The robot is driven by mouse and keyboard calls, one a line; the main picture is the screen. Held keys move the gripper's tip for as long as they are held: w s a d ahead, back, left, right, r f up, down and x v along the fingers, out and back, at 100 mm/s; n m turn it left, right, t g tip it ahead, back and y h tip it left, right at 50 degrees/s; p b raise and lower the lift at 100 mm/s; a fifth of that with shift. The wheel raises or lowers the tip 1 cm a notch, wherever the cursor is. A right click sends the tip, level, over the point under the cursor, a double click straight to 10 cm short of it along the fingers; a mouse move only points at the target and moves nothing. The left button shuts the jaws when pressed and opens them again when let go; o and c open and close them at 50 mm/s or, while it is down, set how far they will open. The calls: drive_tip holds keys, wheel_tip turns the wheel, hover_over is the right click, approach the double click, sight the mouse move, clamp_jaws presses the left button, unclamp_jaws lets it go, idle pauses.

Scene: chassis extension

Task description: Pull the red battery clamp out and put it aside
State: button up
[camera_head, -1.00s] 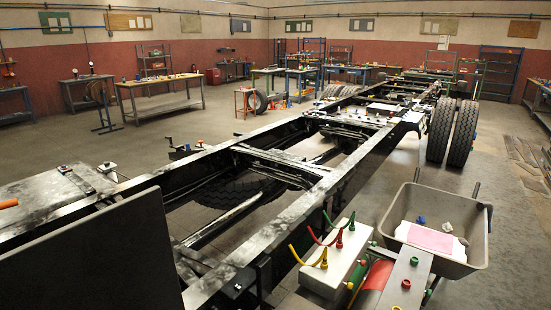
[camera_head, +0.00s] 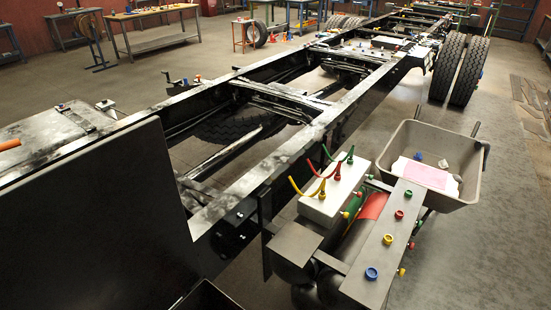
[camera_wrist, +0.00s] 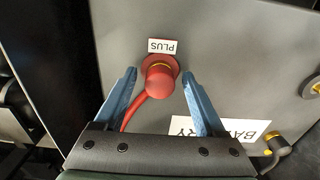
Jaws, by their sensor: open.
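The red battery clamp (camera_wrist: 158,82) shows in the wrist view as a rounded red cap with a red cable curving down and left. It sits on a red round base on a grey face, just below an upside-down label reading PLUS (camera_wrist: 162,47). My gripper (camera_wrist: 159,72) is open, with one blue finger on each side of the clamp. A gap shows between each finger and the cap, and no grip is visible. The cable's lower end is hidden behind the gripper body. I cannot make out the gripper or this clamp in the head view.
A partly hidden BATTERY label (camera_wrist: 225,128) and a dark connector with a yellow ring (camera_wrist: 276,143) are at the lower right in the wrist view. In the head view, a white box (camera_head: 318,208) with coloured hoses stands beside the chassis frame, near a grey wheelbarrow (camera_head: 398,150).

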clamp_jaws()
idle(0.3)
drive_tip(key=shift+r, duration=0.1)
drive_tip(key=shift+r+p, duration=2.9)
drive_tip(key=shift+p, duration=0.45)
